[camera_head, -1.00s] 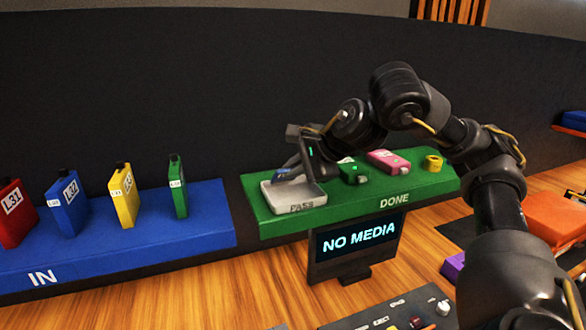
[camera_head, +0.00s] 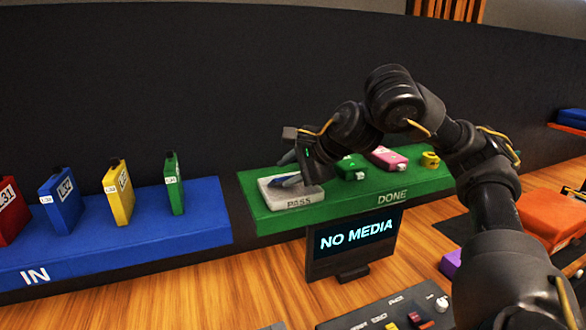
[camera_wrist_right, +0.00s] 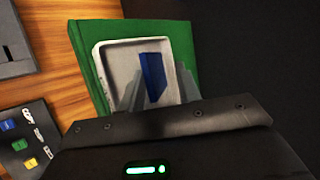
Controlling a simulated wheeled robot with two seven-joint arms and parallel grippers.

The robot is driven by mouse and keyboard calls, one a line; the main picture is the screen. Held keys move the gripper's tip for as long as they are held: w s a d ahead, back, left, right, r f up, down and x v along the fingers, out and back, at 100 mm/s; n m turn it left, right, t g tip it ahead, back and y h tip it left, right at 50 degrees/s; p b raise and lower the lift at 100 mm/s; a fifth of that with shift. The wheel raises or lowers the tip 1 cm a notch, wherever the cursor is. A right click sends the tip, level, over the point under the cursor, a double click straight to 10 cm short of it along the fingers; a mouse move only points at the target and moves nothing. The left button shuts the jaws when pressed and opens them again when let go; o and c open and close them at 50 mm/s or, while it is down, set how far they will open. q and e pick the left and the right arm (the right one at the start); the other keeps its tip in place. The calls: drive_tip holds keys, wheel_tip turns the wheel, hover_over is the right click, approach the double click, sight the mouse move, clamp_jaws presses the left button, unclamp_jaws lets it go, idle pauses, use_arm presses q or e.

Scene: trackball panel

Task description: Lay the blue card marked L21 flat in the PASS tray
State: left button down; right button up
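The white PASS tray (camera_head: 297,201) sits at the left end of the green DONE board. A blue card (camera_wrist_right: 153,73) lies inside the tray; its L21 mark cannot be read in these views. My right gripper (camera_head: 287,171) reaches down over the tray and hides much of the card in the head view. In the right wrist view my right gripper's fingers (camera_wrist_right: 159,88) stand apart on either side of the card, with a gap visible on the right. The card looks released onto the tray floor. My left gripper is not in view.
The green DONE board (camera_head: 392,197) also holds a green card (camera_head: 352,168), a pink card (camera_head: 387,158) and a yellow piece (camera_head: 430,160). The blue IN rack (camera_head: 110,246) holds several upright cards at left. A NO MEDIA screen (camera_head: 355,236) stands in front.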

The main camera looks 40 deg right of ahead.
drive_tip(key=p+v, duration=0.5)
drive_tip(key=v, duration=0.5)
drive_tip(key=shift+s+r, duration=0.3)
idle(0.7)
